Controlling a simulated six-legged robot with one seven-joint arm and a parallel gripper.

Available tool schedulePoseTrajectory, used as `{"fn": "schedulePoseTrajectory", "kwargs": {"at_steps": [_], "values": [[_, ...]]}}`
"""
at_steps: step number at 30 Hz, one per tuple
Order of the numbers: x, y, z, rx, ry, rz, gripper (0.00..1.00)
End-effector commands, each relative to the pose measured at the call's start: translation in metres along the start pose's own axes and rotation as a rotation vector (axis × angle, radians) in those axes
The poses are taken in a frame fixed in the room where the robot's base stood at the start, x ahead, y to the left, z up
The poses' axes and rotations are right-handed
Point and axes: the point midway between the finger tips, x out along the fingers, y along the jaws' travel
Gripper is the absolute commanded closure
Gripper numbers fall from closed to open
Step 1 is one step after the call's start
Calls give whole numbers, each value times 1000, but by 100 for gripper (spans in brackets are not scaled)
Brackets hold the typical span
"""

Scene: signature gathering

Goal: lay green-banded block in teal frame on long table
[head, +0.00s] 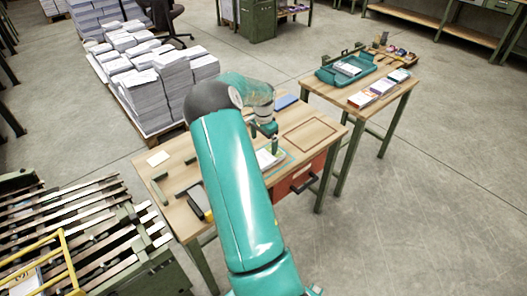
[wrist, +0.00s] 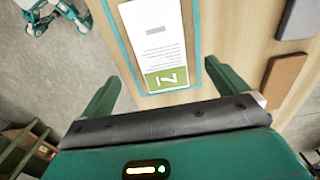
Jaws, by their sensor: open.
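The green-banded block (wrist: 156,40) is white with a printed face and a green band at its near end. It lies flat inside the teal frame (wrist: 197,45), a thin teal outline on the wooden long table (wrist: 232,45). In the head view the block (head: 265,158) shows partly behind my arm. My gripper (wrist: 160,78) is open, with one dark green finger on each side of the block's banded end and gaps between. In the head view my gripper (head: 272,143) is low over the block, its fingers partly hidden.
A brown outlined rectangle (head: 310,134) and a blue item (head: 285,102) are on the long table's right half. Dark green bars (head: 159,190) are at its left. A second table (head: 345,98) with a teal tray (head: 326,75) stands at right. Paper stacks (head: 150,90) stand behind left.

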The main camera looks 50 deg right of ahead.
Motion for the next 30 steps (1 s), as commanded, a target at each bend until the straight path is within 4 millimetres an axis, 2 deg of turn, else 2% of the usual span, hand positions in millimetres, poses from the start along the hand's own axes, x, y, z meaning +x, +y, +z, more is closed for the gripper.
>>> {"fn": "schedulePoseTrajectory", "kwargs": {"at_steps": [3,6,14,17,20,23,30], "values": [[-22,0,0,0,1,-2,1],[-32,0,0,1,-1,0,1],[-38,0,1,-1,-1,0,1],[-45,-2,8,-17,-5,-10,1],[-65,-6,30,-70,-19,-39,1],[-94,-8,66,-161,-39,-80,1],[-164,4,169,-446,-68,-182,1]]}}
